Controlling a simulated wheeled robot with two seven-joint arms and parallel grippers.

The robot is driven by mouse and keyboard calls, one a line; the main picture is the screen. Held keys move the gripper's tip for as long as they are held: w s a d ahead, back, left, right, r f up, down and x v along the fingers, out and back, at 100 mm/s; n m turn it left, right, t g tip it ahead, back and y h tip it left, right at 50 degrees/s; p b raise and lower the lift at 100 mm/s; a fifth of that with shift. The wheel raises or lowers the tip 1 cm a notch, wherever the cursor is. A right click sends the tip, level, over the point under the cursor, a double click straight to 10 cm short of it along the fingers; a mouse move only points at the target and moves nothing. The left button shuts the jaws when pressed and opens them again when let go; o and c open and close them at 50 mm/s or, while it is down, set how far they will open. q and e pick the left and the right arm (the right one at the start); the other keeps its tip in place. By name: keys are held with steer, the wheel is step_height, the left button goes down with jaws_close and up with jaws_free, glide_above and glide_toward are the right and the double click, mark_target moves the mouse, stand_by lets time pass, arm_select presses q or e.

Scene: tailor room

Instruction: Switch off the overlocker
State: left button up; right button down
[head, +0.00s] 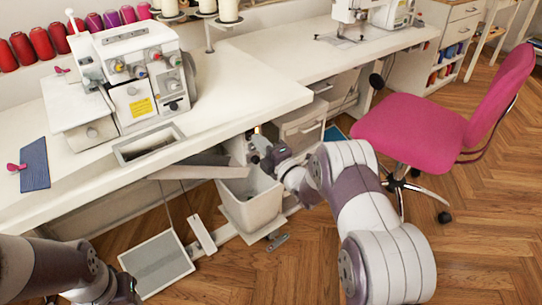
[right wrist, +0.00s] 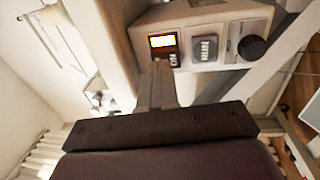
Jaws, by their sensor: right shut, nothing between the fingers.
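The white overlocker (head: 137,79) stands on the sewing table at the left, with coloured dials on its front. In the right wrist view a control box (right wrist: 202,22) carries a lit orange switch (right wrist: 162,41), a grey labelled button (right wrist: 205,50) and a black knob (right wrist: 252,47). "ON" is printed below the lit switch. My right gripper (right wrist: 158,72) is shut and empty, its fingertips just below the lit switch; I cannot tell whether they touch. In the head view the right gripper (head: 257,146) is at the table's front edge, partly hidden.
The white table (head: 250,85) overhangs the box area. A grey bin (head: 250,203) hangs below my right gripper, and a foot pedal plate (head: 157,266) lies lower left. A pink chair (head: 410,125) stands at the right. A metal tray (head: 150,143) sits at the table edge.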

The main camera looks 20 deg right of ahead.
steer(key=shift+w+a+r, duration=0.1)
steer(key=shift+w+a, duration=0.05)
steer(key=shift+w, duration=0.35)
